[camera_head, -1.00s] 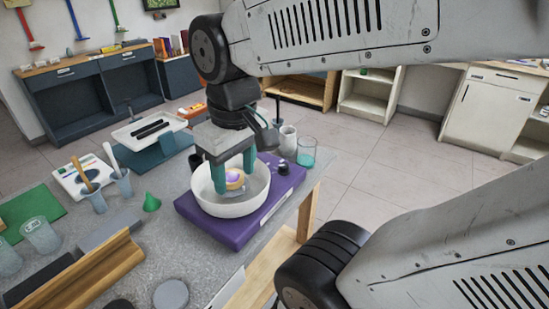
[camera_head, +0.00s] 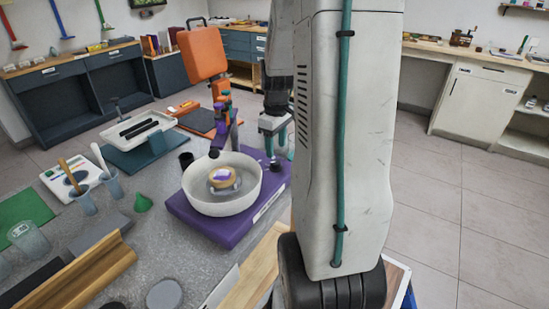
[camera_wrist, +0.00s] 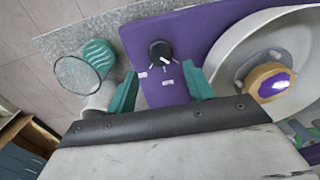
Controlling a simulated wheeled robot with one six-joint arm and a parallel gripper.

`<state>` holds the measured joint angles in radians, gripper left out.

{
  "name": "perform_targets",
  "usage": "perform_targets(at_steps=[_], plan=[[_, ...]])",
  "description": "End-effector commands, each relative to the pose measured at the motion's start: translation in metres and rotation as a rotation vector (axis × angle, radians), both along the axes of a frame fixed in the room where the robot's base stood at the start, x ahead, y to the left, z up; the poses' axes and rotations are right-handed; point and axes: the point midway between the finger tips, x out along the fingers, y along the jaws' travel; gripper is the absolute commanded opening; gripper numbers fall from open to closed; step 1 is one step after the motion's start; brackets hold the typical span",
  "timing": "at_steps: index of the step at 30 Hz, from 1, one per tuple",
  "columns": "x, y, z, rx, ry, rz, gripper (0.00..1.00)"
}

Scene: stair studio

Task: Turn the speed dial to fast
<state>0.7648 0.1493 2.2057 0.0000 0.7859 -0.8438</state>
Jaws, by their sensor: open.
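The speed dial is a round black knob (camera_wrist: 161,50) with a white pointer mark, on the purple wheel base (camera_wrist: 128,38) in the wrist view. Small white labels lie beside it, too small to read. In the head view the purple base (camera_head: 240,232) carries a white basin (camera_head: 225,204) with a small round disc (camera_head: 224,177) inside. My gripper (camera_head: 280,150) is over the base's back right corner. In the wrist view my gripper (camera_wrist: 161,88) is open and empty, its teal fingers apart, with the dial beyond and between the fingertips. I cannot tell how near they are.
An orange upright thing (camera_head: 203,52) stands behind the basin.

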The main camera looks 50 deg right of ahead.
Motion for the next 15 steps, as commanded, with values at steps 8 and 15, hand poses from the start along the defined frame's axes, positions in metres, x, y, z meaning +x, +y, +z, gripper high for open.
perform_targets(at_steps=[8,15], plan=[[0.0,0.001,-0.043,0.002,0.002,0.0,0.52],[0.0,0.001,-0.054,0.001,0.001,0.0,0.52]])
